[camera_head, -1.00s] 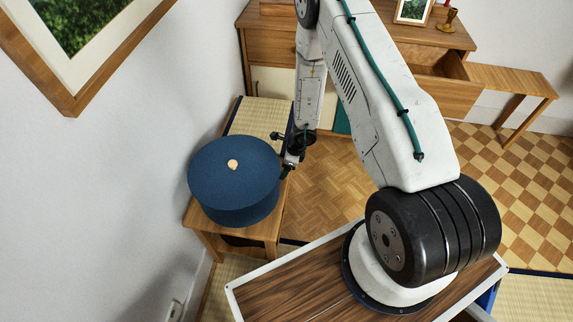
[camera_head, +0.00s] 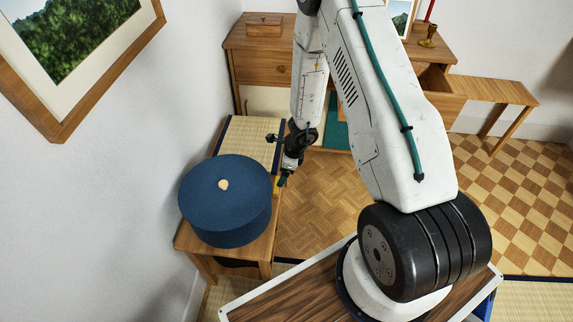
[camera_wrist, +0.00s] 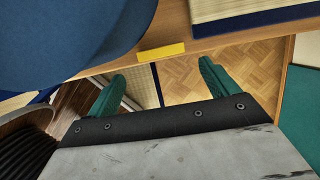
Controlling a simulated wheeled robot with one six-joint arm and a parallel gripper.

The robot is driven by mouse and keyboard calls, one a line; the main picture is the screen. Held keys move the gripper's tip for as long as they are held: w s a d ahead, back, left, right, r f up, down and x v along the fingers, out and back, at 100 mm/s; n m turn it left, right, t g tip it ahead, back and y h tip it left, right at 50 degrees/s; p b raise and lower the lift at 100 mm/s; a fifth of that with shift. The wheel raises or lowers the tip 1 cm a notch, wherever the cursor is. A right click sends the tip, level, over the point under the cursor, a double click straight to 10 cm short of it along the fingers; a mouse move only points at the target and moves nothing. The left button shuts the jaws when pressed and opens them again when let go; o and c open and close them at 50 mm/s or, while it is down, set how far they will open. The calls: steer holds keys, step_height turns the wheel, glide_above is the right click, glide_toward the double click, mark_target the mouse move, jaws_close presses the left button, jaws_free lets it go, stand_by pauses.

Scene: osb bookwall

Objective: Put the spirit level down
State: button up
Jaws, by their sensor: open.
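The spirit level is a small yellow bar (camera_wrist: 162,52). In the wrist view it lies on the wooden table top (camera_wrist: 172,22) close to the table's edge, beside the big blue round object. In the head view only a bit of yellow (camera_head: 276,186) shows at the table's right edge, beside my gripper (camera_head: 282,178). In the wrist view my gripper (camera_wrist: 162,82) has its two green fingers spread wide. Nothing is between them, and the level lies just beyond the fingertips, apart from them.
The blue round object (camera_head: 226,205) covers much of the low wooden table (camera_head: 257,245). A tatami mat (camera_head: 250,138) lies behind it. A wooden cabinet (camera_head: 260,68) with an open drawer stands at the back. Parquet floor (camera_head: 325,205) is clear to the right.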

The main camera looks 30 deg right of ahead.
steer(key=s+a+r+n+y, duration=0.1)
steer(key=s+a+r+n, duration=0.2)
steer(key=r, duration=0.8)
steer(key=a+r+n+y, duration=0.1)
steer(key=a+r+n, duration=0.35)
steer(key=r, duration=0.75)
steer(key=s+a+r+n, duration=0.2)
steer(key=r+n, duration=0.4)
steer(key=r, duration=0.5)
steer(key=s+r+n+h, duration=0.1)
steer(key=s+r+n, duration=0.6)
steer(key=s+r, duration=0.45)
steer(key=s+d+r+n+h, duration=0.1)
steer(key=s+d+n+h, duration=0.1)
steer(key=s, duration=0.5)
steer(key=s+d+r+n+h, duration=0.1)
steer(key=s+d+n, duration=0.1)
steer(key=s, duration=0.5)
steer(key=shift+r+n+g+h, duration=0.25)
steer(key=shift+n+g+h, duration=0.1)
steer(key=shift+g+h, duration=0.05)
steer(key=shift+w+a, duration=0.1)
steer(key=shift+w, duration=0.05)
steer(key=shift+o, duration=0.3)
